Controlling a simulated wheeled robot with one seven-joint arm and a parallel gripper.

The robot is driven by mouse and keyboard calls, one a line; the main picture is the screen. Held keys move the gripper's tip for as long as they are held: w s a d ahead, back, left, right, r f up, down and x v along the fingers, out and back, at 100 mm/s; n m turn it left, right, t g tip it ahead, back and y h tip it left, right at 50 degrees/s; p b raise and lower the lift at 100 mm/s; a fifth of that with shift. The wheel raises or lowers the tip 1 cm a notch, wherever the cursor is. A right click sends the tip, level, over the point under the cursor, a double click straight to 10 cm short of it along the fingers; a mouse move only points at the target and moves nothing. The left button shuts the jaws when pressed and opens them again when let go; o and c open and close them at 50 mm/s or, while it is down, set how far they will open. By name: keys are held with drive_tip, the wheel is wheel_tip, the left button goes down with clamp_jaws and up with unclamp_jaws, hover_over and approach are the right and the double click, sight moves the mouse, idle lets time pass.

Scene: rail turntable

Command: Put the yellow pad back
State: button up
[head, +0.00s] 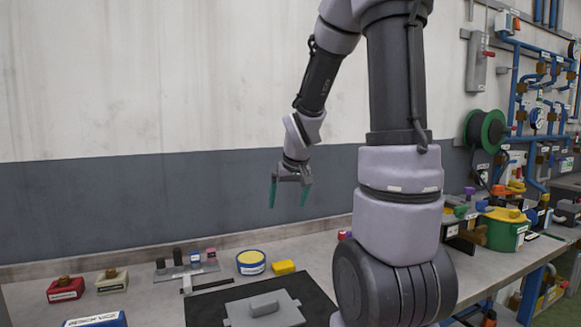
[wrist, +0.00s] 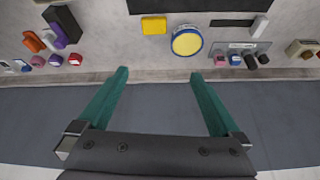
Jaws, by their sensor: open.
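A small yellow block (head: 283,267), which looks like the yellow pad, lies on the bench right of a round blue tin with a yellow top (head: 251,262). In the wrist view the yellow block (wrist: 154,25) is at the top, beyond my fingertips, and the tin (wrist: 187,41) is just right of it. My gripper (head: 289,196) hangs in the air in front of the wall, well above the bench. Its two green fingers point down, apart and empty; they also show in the wrist view (wrist: 160,74). Any marked place for the pad cannot be told.
A black mat (head: 202,314) with a grey lidded plate (head: 264,309) lies in front of the block. A rack with dark and coloured pegs (head: 187,268) and red and cream boxes (head: 66,289) stand left. My arm covers the bench middle; a green-and-yellow pot (head: 504,230) stands right.

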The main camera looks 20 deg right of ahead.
drive_tip(key=s+a+r+m+t+y, duration=0.1)
drive_tip(key=s+a+r, duration=0.2)
drive_tip(key=s+r, duration=0.4)
drive_tip(key=s+a+r+m+t+y, duration=0.1)
drive_tip(key=s+a+r, duration=0.3)
drive_tip(key=s+r, duration=0.4)
drive_tip(key=s, duration=0.3)
drive_tip(key=shift+s+r+m, duration=0.2)
drive_tip(key=shift+m, duration=0.1)
